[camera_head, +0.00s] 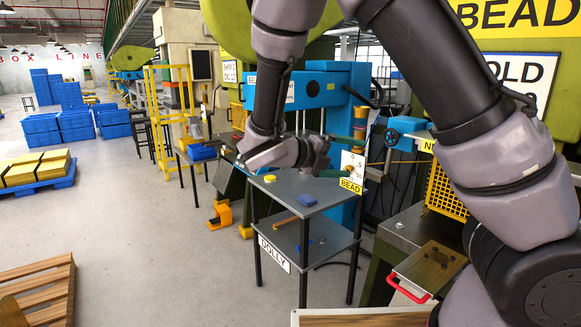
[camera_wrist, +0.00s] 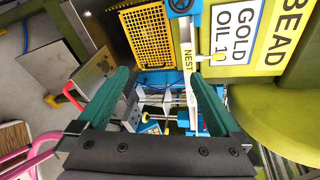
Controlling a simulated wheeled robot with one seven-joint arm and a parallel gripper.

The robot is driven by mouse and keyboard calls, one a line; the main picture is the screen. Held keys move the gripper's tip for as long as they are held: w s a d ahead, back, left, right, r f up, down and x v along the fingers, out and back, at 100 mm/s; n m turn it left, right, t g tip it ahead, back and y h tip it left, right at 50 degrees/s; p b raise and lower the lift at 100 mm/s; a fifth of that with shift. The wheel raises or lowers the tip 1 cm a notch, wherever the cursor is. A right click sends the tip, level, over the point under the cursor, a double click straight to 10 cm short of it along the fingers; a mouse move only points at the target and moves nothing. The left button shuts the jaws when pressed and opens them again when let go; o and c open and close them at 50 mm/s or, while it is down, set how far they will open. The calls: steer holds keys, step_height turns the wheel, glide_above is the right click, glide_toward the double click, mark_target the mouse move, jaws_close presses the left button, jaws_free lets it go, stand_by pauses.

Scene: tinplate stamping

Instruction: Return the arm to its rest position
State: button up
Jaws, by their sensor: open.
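My arm arches in from the right of the head view and bends down to the wrist above the dolly. My gripper (camera_wrist: 159,76) shows in the wrist view as two green fingers spread wide apart, with nothing held between them.
A blue press (camera_head: 325,88) stands behind the dolly. A yellow guard (camera_head: 446,192) and a red-handled plate (camera_head: 430,268) are at right; the guard also shows in the wrist view (camera_wrist: 150,40). A wooden pallet (camera_head: 38,290) lies front left. The floor left of the dolly is clear.

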steer(key=s+d+r+m+g+y, duration=0.2)
steer(key=s+d+m+g+y, duration=0.55)
steer(key=m, duration=1.15)
steer(key=s+d+r+m+t+y, duration=0.1)
steer(key=s+r+m+t+y, duration=0.2)
steer(key=r+m, duration=0.3)
steer(key=s+d+r+m+t+y, duration=0.2)
steer(key=r+m+t+y, duration=0.3)
steer(key=m, duration=1.2)
steer(key=shift+v, duration=1.2)
